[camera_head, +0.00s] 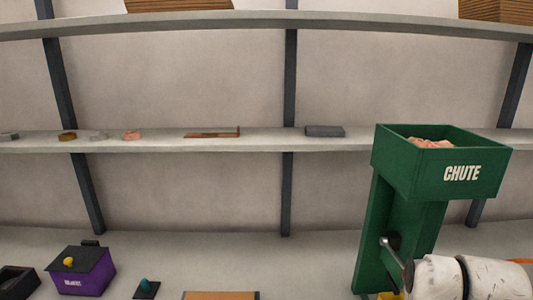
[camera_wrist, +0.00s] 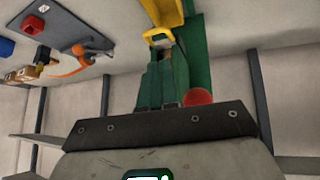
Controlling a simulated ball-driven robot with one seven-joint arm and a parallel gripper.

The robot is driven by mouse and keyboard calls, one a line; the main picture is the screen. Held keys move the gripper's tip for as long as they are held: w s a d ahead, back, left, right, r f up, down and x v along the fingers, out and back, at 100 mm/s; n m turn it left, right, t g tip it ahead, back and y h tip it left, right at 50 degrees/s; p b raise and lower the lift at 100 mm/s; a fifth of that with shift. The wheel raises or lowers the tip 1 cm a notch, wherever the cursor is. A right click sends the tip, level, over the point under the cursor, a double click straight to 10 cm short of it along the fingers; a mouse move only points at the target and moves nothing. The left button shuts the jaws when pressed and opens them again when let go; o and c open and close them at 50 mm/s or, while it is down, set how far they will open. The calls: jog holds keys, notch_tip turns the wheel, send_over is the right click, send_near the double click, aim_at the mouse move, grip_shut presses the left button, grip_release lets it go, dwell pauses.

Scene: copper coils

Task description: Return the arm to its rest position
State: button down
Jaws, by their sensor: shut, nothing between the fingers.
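My gripper (camera_wrist: 160,58) shows in the wrist view, its two fingers together above the dark bolted palm bar, with nothing between them. The wrist view is upside down. The fingers point toward a yellow loop-shaped part (camera_wrist: 158,35) on the green chute machine (camera_wrist: 195,50); I cannot tell whether they touch it. In the head view my white arm (camera_head: 440,278) enters at the lower right, in front of the green chute machine (camera_head: 375,225). The gripper itself is not clearly seen there.
The chute bin (camera_head: 462,174) holds copper-coloured pieces (camera_head: 430,143). A purple box (camera_head: 85,273), a dark tray (camera_head: 16,280) and a small teal-knobbed item (camera_head: 145,287) stand on the counter. A shelf (camera_head: 230,145) with small items runs behind. A red disc (camera_wrist: 198,97) shows beside my fingers.

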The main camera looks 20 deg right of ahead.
jog(key=s+a+f+n+g+y, duration=0.2)
jog(key=s+a+f, duration=0.6)
jog(key=s+f, duration=0.2)
jog(key=s+a+f+n+g+y+b, duration=0.1)
jog(key=s+a+f+n+g+y, duration=0.1)
jog(key=s+a+f, duration=0.6)
notch_tip(320, 180, down, 6)
jog(key=s+g, duration=0.1)
jog(key=s, duration=0.1)
jog(key=shift+s+a+n, duration=0.3)
jog(key=shift+s+n, duration=0.05)
jog(key=shift+n, duration=0.05)
